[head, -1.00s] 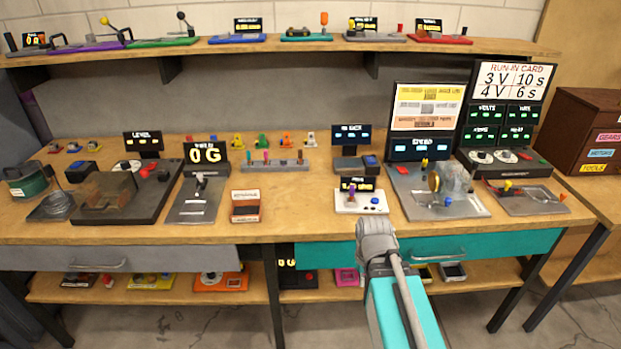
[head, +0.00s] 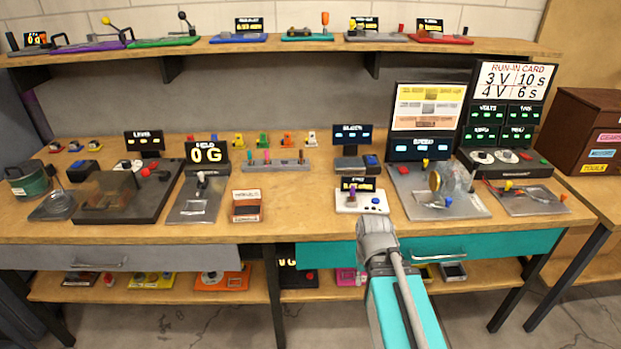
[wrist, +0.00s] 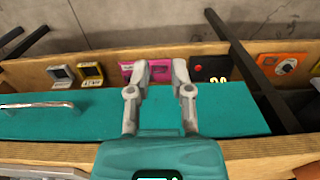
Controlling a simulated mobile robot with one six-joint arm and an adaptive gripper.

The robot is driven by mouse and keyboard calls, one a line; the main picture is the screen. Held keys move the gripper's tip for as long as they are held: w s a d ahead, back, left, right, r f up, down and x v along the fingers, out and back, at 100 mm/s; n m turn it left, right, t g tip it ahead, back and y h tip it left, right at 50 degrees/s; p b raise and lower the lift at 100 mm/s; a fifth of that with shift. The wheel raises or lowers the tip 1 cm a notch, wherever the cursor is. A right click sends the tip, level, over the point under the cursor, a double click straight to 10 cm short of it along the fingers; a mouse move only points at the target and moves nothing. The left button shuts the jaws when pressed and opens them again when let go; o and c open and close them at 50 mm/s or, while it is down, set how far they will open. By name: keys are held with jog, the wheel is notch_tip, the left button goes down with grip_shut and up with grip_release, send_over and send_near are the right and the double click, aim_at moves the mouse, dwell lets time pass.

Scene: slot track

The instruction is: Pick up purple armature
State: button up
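A small purple piece (head: 352,193) stands on a white tester with a blue knob, right of the bench's middle in the head view. It may be the purple armature, but it is too small to be sure. A grey rack (head: 276,165) farther back holds several small coloured upright pieces, whose exact colours are hard to tell. My gripper (wrist: 159,68) is open and empty in the wrist view, in front of the teal drawer. Its fingers are apart and touch no armature. In the head view my arm hides part of the bench front, and the fingertips cannot be made out.
The teal drawer (head: 482,246) and grey drawer (head: 120,257) are closed under the bench edge. A lower shelf holds a pink box (wrist: 160,70) and an orange device (wrist: 283,65). A motor stand (head: 437,203) is right of the tester. Bare bench top lies left of the tester.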

jog(key=o, duration=0.3)
jog(key=w+r+m+p, duration=0.8)
jog(key=w+r+p, duration=0.4)
jog(key=w, duration=0.1)
jog(key=shift+m, duration=0.4)
notch_tip(320, 180, up, 12)
jog(key=m+p, duration=1)
jog(key=p, duration=0.1)
send_over(353, 186)
jog(key=shift+d+f, duration=0.15)
jog(key=shift+d, duration=0.05)
jog(key=shift+f, duration=0.1)
notch_tip(353, 186, down, 8)
jog(key=b, duration=0.8)
jog(key=shift+f, duration=0.25)
jog(key=shift+a+f+b, duration=0.2)
jog(key=shift+f+b, duration=2.4)
jog(key=shift+b, duration=0.2)
jog(key=shift+c, duration=0.3)
